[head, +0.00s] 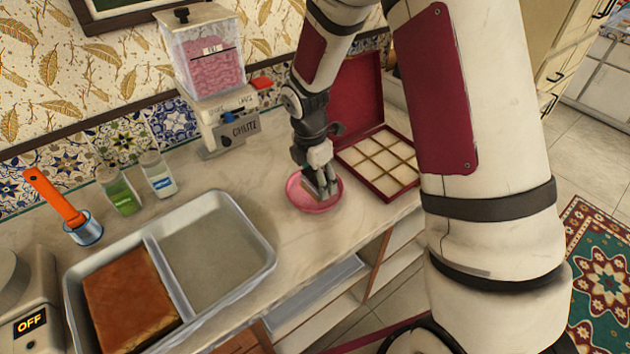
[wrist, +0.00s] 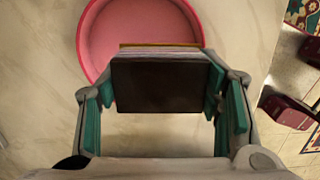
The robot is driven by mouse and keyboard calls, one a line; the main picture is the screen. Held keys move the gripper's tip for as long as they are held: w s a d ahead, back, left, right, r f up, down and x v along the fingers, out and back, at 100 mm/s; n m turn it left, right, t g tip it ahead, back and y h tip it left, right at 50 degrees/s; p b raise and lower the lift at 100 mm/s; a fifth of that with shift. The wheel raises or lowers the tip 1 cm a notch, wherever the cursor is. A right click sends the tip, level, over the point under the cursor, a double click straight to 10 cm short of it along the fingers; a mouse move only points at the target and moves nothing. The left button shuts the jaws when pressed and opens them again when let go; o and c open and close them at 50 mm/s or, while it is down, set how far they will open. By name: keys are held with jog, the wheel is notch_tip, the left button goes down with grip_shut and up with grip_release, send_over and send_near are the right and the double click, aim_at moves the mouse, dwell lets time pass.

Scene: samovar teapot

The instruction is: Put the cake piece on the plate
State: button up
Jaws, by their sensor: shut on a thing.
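The cake piece (wrist: 160,88) is a dark brown block with a thin layered, golden far edge. It is held between the green pads of my gripper (wrist: 160,95). The pink round plate (head: 297,199) lies on the counter, and it also shows in the wrist view (wrist: 90,40) just beyond the piece. The piece overlaps the plate's near part in the wrist view. In the head view my gripper (head: 321,186) is over the plate, with the piece mostly hidden by the fingers. I cannot tell whether the piece touches the plate.
A red box (head: 357,160) with an open lid and several empty compartments stands right of the plate. A metal tray (head: 268,258) with a brown cake slab (head: 130,298) is at left. A dispenser (head: 207,65) stands behind. The counter's front edge is close.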

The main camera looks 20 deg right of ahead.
aim_at(315, 182)
jog(key=shift+w+d+f, duration=0.1)
jog(key=shift+w+f, duration=0.1)
jog(key=shift+w, duration=1.05)
jog(key=shift+f+p, duration=0.3)
jog(key=shift+f, duration=1.4)
jog(key=shift+f, duration=0.15)
jog(key=o, duration=1.2)
